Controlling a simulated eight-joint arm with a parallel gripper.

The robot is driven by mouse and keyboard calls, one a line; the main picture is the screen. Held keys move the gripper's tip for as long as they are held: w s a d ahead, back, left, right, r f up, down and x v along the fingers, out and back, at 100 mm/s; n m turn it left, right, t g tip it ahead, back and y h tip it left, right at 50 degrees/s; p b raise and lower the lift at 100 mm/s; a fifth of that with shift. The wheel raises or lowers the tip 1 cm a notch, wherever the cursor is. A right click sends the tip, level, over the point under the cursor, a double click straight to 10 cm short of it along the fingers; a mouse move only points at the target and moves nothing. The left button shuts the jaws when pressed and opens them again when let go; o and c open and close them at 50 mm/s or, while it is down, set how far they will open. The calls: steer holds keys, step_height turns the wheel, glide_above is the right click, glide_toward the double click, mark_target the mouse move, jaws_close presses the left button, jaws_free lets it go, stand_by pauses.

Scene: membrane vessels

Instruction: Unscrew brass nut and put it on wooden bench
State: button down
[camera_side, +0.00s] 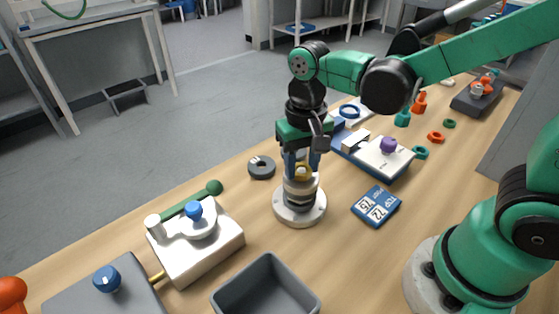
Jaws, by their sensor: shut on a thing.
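The brass nut (303,171) sits at the top of an upright round vessel (300,197) with a wide pale base flange. The vessel stands on the wooden bench (340,247). My gripper (302,167) points straight down over the vessel. Its blue-tipped fingers are shut on the brass nut, one on each side. The fingers hide part of the nut, and the thread below it cannot be made out.
A grey open bin (267,289) stands at the front. A white block with a blue knob (194,209) is at the left. A blue card (376,206) and a white device with a purple knob (388,145) are at the right. A dark ring (261,167) lies behind the vessel.

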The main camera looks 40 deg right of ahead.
mark_target(292, 253)
steer(key=n, duration=1.3)
steer(key=shift+r, duration=0.1)
steer(key=shift+r, duration=1.65)
steer(key=s+a+r+n, duration=0.6)
steer(key=a+r+n, duration=0.1)
steer(key=a+n, duration=0.15)
steer(key=shift+n, duration=0.25)
steer(key=f, duration=1.2)
steer(key=d+f, duration=0.1)
steer(key=f, duration=0.5)
steer(key=shift+f, duration=0.25)
